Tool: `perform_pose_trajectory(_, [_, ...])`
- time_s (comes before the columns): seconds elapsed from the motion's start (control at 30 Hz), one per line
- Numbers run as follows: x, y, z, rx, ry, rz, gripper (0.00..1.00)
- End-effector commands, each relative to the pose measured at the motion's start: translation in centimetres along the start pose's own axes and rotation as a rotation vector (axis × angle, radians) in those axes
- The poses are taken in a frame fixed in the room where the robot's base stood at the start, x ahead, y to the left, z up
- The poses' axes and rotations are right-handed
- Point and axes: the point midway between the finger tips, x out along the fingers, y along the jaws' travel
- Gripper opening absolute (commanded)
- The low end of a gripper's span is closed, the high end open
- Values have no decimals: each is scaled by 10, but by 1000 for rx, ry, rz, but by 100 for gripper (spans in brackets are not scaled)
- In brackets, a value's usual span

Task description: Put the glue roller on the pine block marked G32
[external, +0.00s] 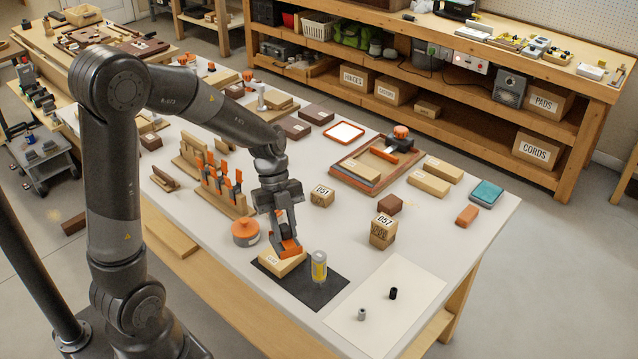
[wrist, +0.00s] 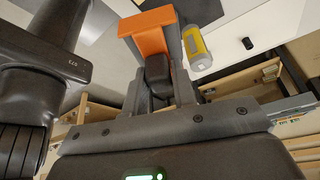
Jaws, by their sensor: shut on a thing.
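My gripper (external: 284,222) is shut on the glue roller (external: 287,247), which has an orange end and a dark handle. In the wrist view the roller's orange end (wrist: 152,32) sticks out beyond the fingers. A pale pine block (external: 278,264) lies on a dark mat (external: 327,287) directly below the roller. Its small label is too blurred to read. The roller's orange end is at or just above the block's top; I cannot tell if they touch.
A yellow and grey bottle (external: 319,268) stands on the mat right beside the block. A round orange-lidded tub (external: 245,232) is close on the left. A rack with orange-handled tools (external: 222,185) stands behind. A white sheet (external: 385,310) holds two small cylinders.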

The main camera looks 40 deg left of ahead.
Motion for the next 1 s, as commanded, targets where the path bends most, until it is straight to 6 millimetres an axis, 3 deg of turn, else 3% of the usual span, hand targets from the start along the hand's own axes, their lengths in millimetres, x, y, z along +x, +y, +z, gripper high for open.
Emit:
perform_pose_trajectory(0.1, [5,-5,32,-6,1,0,0])
perform_pose_trajectory(0.3, [10,-9,63,-3,0,-1,0])
perform_pose_trajectory(0.47, [14,-10,70,-1,0,0,0])
perform_pose_trajectory(0.73, [46,-10,83,-3,0,0,0])
perform_pose_trajectory(1.0, [48,-10,84,-1,-1,-2,0])
